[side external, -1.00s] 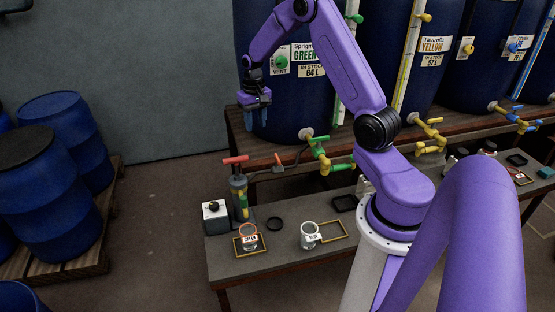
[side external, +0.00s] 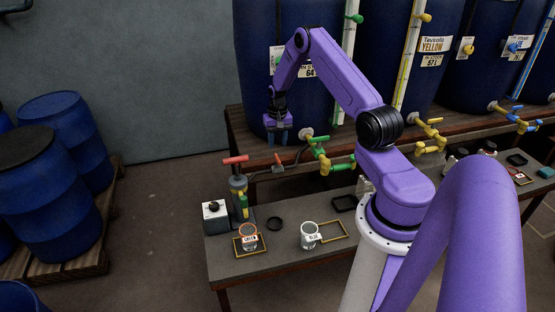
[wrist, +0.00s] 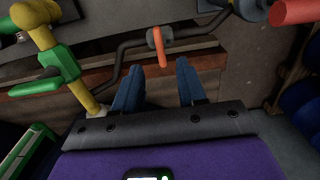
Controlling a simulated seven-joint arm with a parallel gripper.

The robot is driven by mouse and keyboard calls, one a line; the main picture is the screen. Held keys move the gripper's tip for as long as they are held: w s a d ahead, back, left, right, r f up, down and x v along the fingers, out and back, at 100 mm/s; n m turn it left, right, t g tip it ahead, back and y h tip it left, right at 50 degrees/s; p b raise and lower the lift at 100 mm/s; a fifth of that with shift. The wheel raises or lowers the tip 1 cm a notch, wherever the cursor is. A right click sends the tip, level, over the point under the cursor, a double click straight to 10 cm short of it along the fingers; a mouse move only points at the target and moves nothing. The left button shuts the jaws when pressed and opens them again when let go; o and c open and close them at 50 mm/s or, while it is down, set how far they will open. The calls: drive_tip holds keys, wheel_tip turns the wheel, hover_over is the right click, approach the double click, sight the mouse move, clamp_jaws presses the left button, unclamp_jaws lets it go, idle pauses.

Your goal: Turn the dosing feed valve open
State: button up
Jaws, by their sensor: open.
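The dosing feed valve, which I take to be the small orange lever on the thin grey pipe, shows in the wrist view (wrist: 160,48) and in the side external view (side external: 277,159). The pipe runs between the green-and-yellow tap (side external: 320,155) and the red-handled dosing pump (side external: 238,185). My gripper (side external: 278,138) points down above the pipe, just over the lever. In the wrist view its blue fingers (wrist: 158,70) are apart and empty, with the lever showing ahead between the tips. I cannot tell whether they touch it.
A blue vat (side external: 255,90) stands on the wooden shelf (side external: 240,138) behind my gripper. A GREEN-labelled beaker (side external: 249,241), a BLUE-labelled beaker (side external: 310,236) and a white box with a black knob (side external: 216,216) stand on the lower bench. Blue drums (side external: 45,190) stand at the left.

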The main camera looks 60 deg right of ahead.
sight(278, 158)
wheel_tip(278, 158, down, 9)
drive_tip(key=shift+r, duration=0.15)
idle(0.4)
clamp_jaws()
